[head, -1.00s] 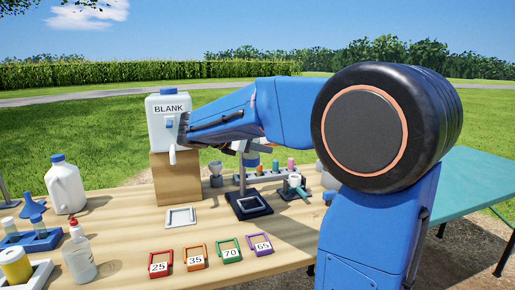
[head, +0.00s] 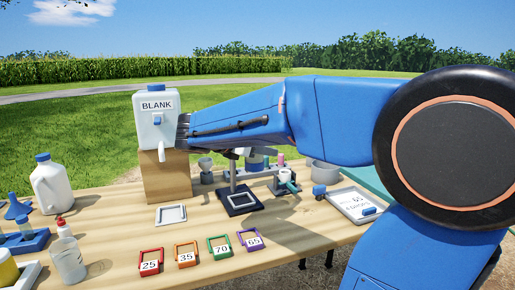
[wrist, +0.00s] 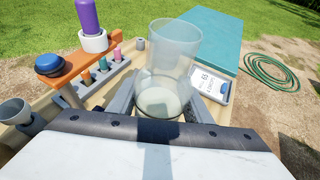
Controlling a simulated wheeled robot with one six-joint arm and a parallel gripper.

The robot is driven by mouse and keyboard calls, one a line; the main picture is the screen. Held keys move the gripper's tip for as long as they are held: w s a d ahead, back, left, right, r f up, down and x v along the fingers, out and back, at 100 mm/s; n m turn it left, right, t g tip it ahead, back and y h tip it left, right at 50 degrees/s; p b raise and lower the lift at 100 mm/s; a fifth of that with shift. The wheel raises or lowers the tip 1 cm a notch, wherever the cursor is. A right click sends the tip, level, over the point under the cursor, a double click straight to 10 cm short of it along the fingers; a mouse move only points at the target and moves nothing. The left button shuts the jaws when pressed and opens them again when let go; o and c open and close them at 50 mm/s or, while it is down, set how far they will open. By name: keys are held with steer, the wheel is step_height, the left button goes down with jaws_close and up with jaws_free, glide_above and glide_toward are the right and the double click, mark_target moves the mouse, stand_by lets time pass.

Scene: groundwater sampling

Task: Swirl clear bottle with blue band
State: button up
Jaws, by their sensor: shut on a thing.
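The clear bottle (wrist: 170,55) stands between the fingers of my gripper (wrist: 158,108) in the wrist view, open end up and a little tilted in the picture. A pale whitish layer lies at its bottom. I cannot make out a blue band on it. My gripper is shut on the bottle's lower part. In the head view my blue arm reaches across from the right, and the bottle cannot be made out there.
A white BLANK jug (head: 156,128) stands on a wooden block (head: 165,178) close to my arm's left end. A tube rack (wrist: 102,78) and orange stand (wrist: 76,62) are left of the bottle.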

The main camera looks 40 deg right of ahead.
steer(key=s, duration=0.3)
steer(key=shift+s, duration=0.3)
steer(key=shift+w, duration=0.1)
